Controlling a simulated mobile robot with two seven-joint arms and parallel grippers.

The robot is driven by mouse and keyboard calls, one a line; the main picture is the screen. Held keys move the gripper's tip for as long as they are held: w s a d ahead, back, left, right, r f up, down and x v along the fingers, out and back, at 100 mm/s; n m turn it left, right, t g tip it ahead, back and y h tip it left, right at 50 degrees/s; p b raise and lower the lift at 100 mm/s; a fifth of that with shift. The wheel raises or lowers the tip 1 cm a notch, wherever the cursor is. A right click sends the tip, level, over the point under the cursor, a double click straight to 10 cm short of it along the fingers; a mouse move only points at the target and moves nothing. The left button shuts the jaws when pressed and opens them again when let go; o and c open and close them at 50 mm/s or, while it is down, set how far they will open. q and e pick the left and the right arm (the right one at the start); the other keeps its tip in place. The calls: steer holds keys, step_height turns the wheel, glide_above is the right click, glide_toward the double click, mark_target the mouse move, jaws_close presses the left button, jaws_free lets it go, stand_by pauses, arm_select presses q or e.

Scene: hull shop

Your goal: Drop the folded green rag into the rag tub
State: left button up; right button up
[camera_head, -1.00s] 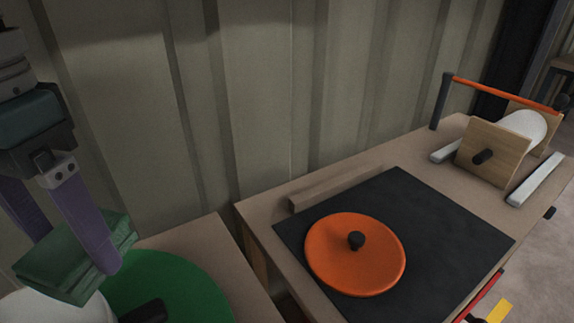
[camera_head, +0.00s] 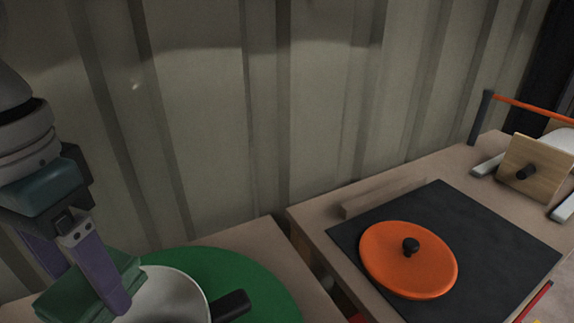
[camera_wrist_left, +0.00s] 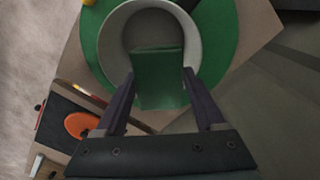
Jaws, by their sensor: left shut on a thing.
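The folded green rag (camera_head: 94,292) is between the purple fingers of my left gripper (camera_head: 85,282), which is shut on it. In the left wrist view the rag (camera_wrist_left: 159,80) lies between the two fingertips (camera_wrist_left: 158,84). A white round tub (camera_head: 172,296) with a dark handle stands on a green disc (camera_head: 262,282). In the left wrist view the rag overlaps the near part of the tub's opening, and the tub's rim (camera_wrist_left: 112,30) curves round it. How high the rag is above the rim I cannot tell. My right gripper is not in view.
To the right, a second table carries a black mat (camera_head: 500,232) with an orange round lid (camera_head: 408,262) on it. A wooden-ended roller stand (camera_head: 540,180) with an orange bar is farther right. A ribbed wall (camera_head: 320,110) rises behind the tables.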

arm_select(q)
steer(key=shift+f, duration=0.15)
steer(key=o, duration=1.2)
steer(key=shift+c, duration=0.2)
step_height(320, 180, up, 10)
steer(key=shift+s, duration=0.15)
